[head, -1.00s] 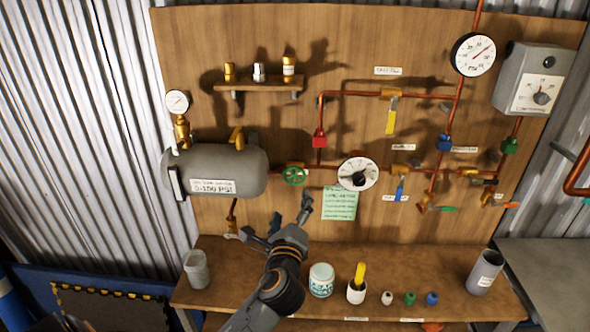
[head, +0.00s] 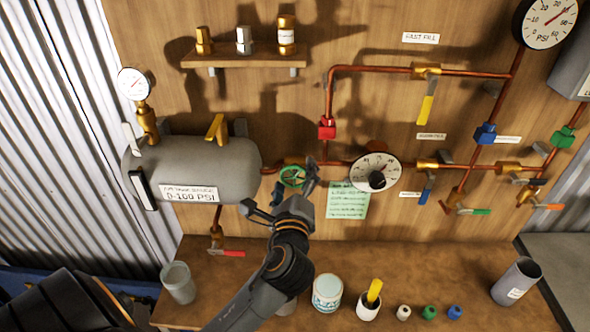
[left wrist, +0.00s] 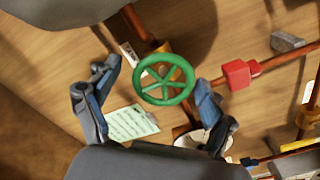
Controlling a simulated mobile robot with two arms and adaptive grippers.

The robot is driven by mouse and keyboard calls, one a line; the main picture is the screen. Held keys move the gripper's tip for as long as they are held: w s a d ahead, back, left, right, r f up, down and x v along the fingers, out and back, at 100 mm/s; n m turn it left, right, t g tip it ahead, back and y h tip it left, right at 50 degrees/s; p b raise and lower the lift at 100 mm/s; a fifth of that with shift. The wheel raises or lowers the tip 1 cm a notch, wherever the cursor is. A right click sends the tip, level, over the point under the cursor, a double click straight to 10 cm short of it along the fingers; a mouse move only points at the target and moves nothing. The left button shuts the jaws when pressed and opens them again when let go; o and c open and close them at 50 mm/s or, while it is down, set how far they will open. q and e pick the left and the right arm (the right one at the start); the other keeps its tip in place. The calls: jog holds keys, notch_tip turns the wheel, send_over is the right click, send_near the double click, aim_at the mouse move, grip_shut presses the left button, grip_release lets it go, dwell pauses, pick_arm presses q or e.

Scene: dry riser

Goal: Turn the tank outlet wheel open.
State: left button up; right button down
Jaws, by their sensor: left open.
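The green tank outlet wheel (head: 293,176) is on the copper pipe just right of the grey tank (head: 205,160). My left gripper (head: 294,190) is open and empty in front of it, with a finger near each side of the wheel. In the left wrist view the spoked wheel (left wrist: 164,80) shows whole between the two spread fingers of the gripper (left wrist: 157,88). Neither finger clearly touches the rim; the exact depth gap cannot be told. My right gripper is not in view.
A white dial gauge (head: 376,172) and a green note (head: 347,201) are just right of the wheel. A red fitting (head: 327,128) sits above right.

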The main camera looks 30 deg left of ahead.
pick_arm(q)
jog(key=shift+s+d+r, duration=0.2)
jog(key=shift+s, duration=0.05)
jog(key=shift+c, duration=1.1)
jog(key=c, duration=0.9)
jog(key=shift+n, duration=0.4)
jog(key=n, duration=0.3)
jog(key=shift+b, duration=0.4)
jog(key=shift+r+n+b, duration=0.1)
jog(key=shift+n+b, duration=0.2)
jog(key=shift+n, duration=1.3)
